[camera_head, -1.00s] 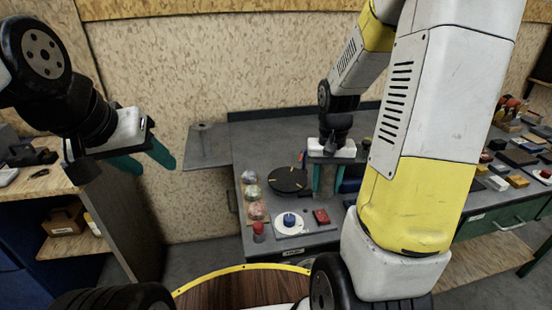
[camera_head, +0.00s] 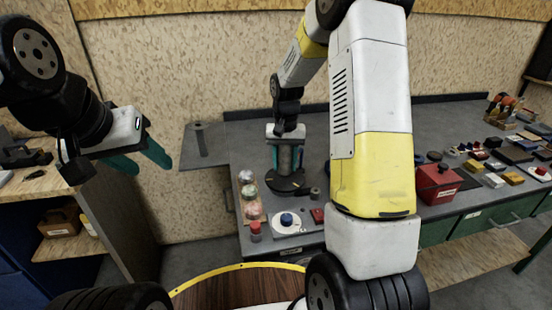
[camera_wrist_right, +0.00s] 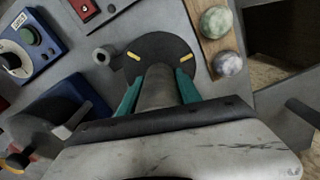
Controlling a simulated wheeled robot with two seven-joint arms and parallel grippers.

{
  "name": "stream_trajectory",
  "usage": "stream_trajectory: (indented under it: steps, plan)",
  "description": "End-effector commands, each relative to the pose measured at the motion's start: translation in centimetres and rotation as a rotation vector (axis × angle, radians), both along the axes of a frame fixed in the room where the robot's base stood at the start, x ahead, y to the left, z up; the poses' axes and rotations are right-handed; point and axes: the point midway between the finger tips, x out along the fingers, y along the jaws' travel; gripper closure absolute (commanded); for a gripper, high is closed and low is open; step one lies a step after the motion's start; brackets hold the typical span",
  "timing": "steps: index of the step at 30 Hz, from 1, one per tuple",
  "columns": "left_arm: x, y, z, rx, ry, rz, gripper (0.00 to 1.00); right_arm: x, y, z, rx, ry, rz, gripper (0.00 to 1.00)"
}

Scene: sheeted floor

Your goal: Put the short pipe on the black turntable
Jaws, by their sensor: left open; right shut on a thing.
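My right gripper (camera_head: 285,171) is shut on a grey upright cylinder, the short pipe (camera_head: 285,158). The pipe also shows between the teal fingers in the right wrist view (camera_wrist_right: 157,88). The black turntable (camera_head: 296,186) lies on the grey bench, directly below the right gripper. In the right wrist view the turntable (camera_wrist_right: 160,45) has two yellow marks and spreads beyond the pipe's end. The pipe's lower end is over the disc; I cannot tell whether it touches. My left gripper (camera_head: 140,160) is open and empty, at the left, away from the bench.
A small grey ring-like piece (camera_wrist_right: 103,55) lies beside the turntable. A wooden strip with several balls (camera_head: 248,196) is to its left. A red box (camera_head: 438,184) stands further right.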

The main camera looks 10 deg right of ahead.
Motion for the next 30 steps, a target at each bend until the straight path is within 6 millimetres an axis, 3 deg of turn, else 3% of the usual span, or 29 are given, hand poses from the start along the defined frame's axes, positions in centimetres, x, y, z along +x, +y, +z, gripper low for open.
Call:
stream_trajectory:
  steps: [4,15,16,18,19,30]
  plan:
    - [0.0,0.0,0.0,0.0,0.0,0.0,0.51,0.0,-0.1,-2.0,-0.001,0.001,0.001,1.0]
    - [0.0,0.0,0.0,0.0,0.0,0.0,0.51,0.0,0.0,-2.5,0.0,0.001,0.001,1.0]
    - [0.0,0.0,0.0,0.0,0.0,0.0,0.51,-0.1,0.0,-2.5,-0.001,0.001,0.001,0.56]
    - [0.0,0.0,0.0,0.0,0.0,0.0,0.51,-0.1,0.0,-2.5,0.0,0.001,0.001,0.42]
    - [0.0,0.0,0.0,0.0,0.0,0.0,0.51,-0.1,0.0,-2.5,0.0,0.001,0.001,0.38]
    - [0.0,0.0,0.0,0.0,0.0,0.0,0.51,0.0,-0.1,-2.0,0.0,-0.001,0.0,0.38]
